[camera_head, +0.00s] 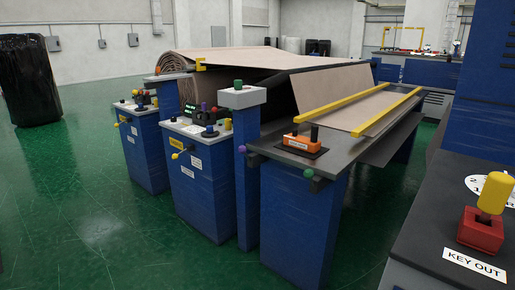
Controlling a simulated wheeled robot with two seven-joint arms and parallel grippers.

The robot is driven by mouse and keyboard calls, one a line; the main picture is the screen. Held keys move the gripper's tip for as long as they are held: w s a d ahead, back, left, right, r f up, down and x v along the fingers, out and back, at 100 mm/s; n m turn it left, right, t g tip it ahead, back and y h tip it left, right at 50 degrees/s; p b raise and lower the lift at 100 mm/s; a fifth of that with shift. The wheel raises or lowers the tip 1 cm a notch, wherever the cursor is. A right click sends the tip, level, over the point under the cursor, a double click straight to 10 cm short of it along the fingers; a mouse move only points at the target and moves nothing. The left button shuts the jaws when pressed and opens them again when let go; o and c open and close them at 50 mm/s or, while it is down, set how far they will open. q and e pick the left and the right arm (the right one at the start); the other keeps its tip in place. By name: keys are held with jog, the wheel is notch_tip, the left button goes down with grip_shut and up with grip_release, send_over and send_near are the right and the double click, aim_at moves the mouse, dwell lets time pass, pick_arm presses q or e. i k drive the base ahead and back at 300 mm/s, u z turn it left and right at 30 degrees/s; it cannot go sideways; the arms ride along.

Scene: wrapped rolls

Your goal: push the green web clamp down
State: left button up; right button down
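Two small green parts show. A round green knob (309,174) sticks out from the front side of the right blue cabinet, just below its dark top, next to a short dark block. A green cap (238,84) sits on the grey head of a blue post left of that cabinet. I cannot tell from the picture which one is the web clamp, and no label on either is readable. Neither of my grippers is in view.
The right cabinet (296,225) carries an orange block (295,142) with a black handle. Yellow bars (388,112) edge the brown sheet. Two control cabinets (202,185) with knobs stand left. A dark counter (435,240) with a red-and-yellow key switch (482,228) stands right.

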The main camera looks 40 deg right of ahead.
aim_at(308, 173)
jog(key=z, duration=0.55)
jog(key=i, duration=1.9)
jog(key=z, duration=1.1)
